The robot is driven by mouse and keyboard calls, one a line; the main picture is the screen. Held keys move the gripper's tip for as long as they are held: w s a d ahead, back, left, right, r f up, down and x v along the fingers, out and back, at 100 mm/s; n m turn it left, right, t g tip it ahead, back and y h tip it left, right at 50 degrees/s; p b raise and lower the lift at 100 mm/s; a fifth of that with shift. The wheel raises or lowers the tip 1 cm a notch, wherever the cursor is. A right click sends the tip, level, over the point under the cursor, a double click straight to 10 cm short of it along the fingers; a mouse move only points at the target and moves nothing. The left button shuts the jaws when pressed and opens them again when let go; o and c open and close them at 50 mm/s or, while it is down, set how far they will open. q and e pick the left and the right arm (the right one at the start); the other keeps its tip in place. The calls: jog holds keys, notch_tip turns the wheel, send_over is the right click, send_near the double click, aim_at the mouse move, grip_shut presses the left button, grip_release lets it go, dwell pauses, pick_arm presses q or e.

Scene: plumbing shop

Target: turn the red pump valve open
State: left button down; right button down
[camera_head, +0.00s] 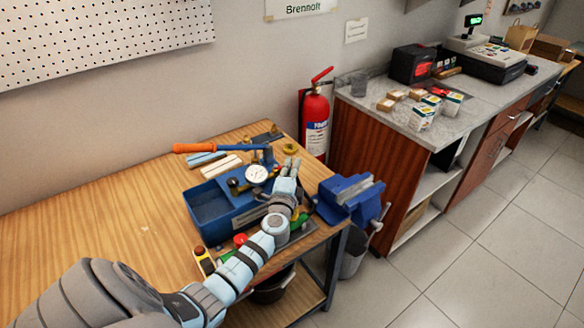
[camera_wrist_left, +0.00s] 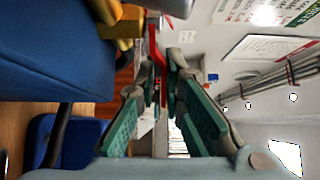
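The blue hand pump (camera_head: 209,205) stands on the wooden bench. It has a blue tank, a white gauge (camera_head: 256,173) and a long lever with an orange grip (camera_head: 193,148). My left gripper (camera_head: 291,166) is at the right end of the pump, its two fingers apart. In the left wrist view a narrow red piece (camera_wrist_left: 153,45), which looks like the valve handle, shows beside a brass fitting (camera_wrist_left: 125,24) and at the gap between the fingertips (camera_wrist_left: 163,70). Contact is not clear. My right gripper is out of view.
A blue vise (camera_head: 350,197) is on the bench corner just right of my gripper. A red fire extinguisher (camera_head: 315,125) stands behind it by the wall. Small tools lie near my forearm. The bench's left part (camera_head: 90,215) is bare.

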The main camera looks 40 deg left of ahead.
pick_arm(q)
jog(key=shift+w+a+f+n+g+y+b, duration=0.15)
jog(key=shift+w+n+g+y+b, duration=0.1)
jog(key=shift+n+g+y+b, duration=0.45)
jog(key=n+g+y+b, duration=0.2)
jog(key=b, duration=0.3)
jog(key=w+a+n+g+y+b, duration=0.1)
jog(key=n+g+y+b, duration=0.1)
jog(key=b, duration=0.3)
jog(key=a+n+g+y+b, duration=0.1)
jog(key=n+g+y+b, duration=0.1)
jog(key=g+b, duration=0.2)
jog(key=shift+w+a+f+n+y+b, duration=0.1)
jog(key=shift+w+f+n+y+b, duration=0.05)
jog(key=shift+w+n+y+b, duration=0.25)
jog(key=shift+a+r+n+g+b, duration=0.15)
jog(key=shift+r+n+g+b, duration=0.2)
jog(key=shift+g+b, duration=0.4)
jog(key=c, duration=2)
grip_release()
jog(key=shift+o, duration=0.2)
